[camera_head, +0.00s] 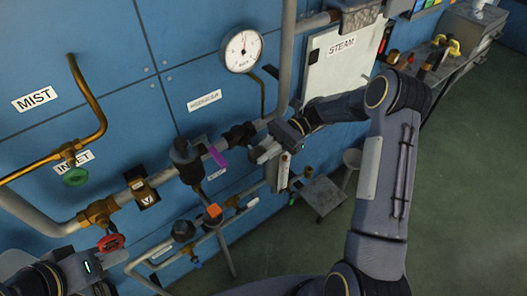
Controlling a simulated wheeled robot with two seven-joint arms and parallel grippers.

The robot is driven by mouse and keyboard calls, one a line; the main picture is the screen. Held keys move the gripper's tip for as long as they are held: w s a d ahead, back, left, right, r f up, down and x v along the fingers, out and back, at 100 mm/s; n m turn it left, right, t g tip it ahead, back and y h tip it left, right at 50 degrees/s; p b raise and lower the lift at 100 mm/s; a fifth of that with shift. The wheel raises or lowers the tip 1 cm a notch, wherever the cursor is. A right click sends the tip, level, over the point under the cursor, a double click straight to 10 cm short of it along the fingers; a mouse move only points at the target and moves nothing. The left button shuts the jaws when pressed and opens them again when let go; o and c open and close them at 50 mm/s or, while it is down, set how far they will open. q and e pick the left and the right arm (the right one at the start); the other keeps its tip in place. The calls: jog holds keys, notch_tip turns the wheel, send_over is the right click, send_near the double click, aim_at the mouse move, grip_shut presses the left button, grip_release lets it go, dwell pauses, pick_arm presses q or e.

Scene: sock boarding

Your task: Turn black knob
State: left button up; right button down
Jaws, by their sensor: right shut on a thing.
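The black knob (240,134) is a dark fitting on the grey pipe, in the middle of the blue wall panel. My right gripper (262,151) reaches it from the right. Its pale fingers are shut at the knob's right side, and the exact contact is hidden by the gripper. My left gripper (112,274) is at the bottom left, low and far from the knob, with its fingers apart and nothing seen between them.
A dark regulator (186,162) with a purple tag stands left of the knob. A gauge (242,51) is above. A red handwheel (111,243) is close to my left gripper. A green handwheel (75,176), brass pipes and a small stool (321,196) are around.

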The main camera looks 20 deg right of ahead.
dwell(0.3)
jog(key=c, duration=1.3)
grip_release()
jog(key=b+v, duration=0.2)
jog(key=v, duration=0.6)
jog(key=shift+f, duration=0.15)
